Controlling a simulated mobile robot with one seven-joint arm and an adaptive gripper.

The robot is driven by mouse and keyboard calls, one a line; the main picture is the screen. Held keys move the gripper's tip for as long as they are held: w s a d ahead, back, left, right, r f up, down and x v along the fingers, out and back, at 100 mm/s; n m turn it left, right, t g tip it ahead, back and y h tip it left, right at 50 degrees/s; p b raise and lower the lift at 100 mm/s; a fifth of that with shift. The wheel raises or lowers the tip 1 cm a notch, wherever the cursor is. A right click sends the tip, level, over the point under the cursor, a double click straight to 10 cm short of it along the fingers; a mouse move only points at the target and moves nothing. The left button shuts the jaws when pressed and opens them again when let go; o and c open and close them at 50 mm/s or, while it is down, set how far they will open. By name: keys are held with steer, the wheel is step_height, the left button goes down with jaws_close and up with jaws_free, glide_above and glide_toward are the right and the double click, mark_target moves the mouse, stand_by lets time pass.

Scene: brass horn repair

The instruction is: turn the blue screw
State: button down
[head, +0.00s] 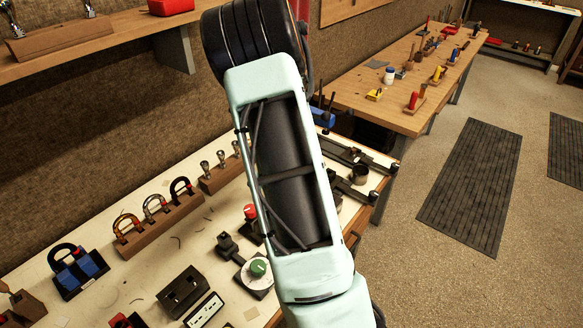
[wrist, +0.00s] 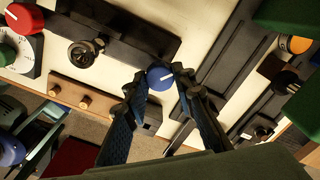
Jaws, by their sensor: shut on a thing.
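The blue screw (wrist: 160,77) has a round blue head with a white line across it. In the wrist view it sits between the two fingertips of my gripper (wrist: 160,83), at the edge of a black fixture (wrist: 118,40). My gripper is shut on the screw head, one finger on each side. The shaft and seat of the screw are hidden. In the head view my own arm covers the gripper and the screw.
A red knob (wrist: 22,18) and white dial (wrist: 35,55) are at left in the wrist view, near a wooden block (wrist: 70,90). An orange knob (wrist: 295,44) is at right. The head view shows a green knob (head: 258,267) and crowded bench (head: 85,215).

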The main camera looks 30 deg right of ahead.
steer(key=shift+w, duration=0.1)
stand_by(0.4)
steer(key=c, duration=1.6)
jaws_free()
step_height(320, 180, up, 12)
